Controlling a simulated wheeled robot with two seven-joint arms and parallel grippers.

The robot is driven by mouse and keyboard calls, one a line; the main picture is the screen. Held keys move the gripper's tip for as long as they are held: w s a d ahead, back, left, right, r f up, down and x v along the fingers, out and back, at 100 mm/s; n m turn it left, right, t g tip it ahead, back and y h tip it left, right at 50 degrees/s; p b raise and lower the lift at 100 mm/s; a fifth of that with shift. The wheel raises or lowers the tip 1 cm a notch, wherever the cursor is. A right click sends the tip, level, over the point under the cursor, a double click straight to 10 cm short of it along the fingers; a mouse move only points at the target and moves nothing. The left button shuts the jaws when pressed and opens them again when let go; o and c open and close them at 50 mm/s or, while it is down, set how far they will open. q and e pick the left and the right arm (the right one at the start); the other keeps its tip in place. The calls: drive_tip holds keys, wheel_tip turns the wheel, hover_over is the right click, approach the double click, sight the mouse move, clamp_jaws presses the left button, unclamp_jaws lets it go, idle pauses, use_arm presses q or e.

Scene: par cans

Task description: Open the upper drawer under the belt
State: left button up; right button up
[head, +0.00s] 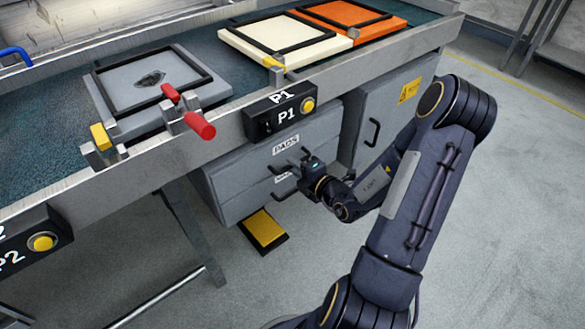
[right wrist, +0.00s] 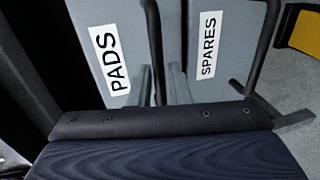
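The upper drawer, labelled PADS (head: 286,144), is in the grey cabinet under the belt and looks flush with its front. Its label (right wrist: 110,59) shows sideways in the right wrist view, with the dark bar handle (right wrist: 154,45) beside it. My right gripper (head: 296,166) is at the drawer front. In the right wrist view its two grey fingers (right wrist: 160,85) lie close on both sides of the upper handle and look shut on it. The contact itself is partly hidden by the gripper body. My left gripper is not in view.
The lower drawer, labelled SPARES (right wrist: 208,46), has its own handle (right wrist: 264,50) close by. A yellow pedal (head: 263,228) lies on the floor below. A cabinet door with a handle (head: 373,131) is to the right. The P1 box (head: 283,112) hangs above.

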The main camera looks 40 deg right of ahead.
drive_tip(key=shift+w+f, duration=0.15)
drive_tip(key=shift+w, duration=0.55)
clamp_jaws()
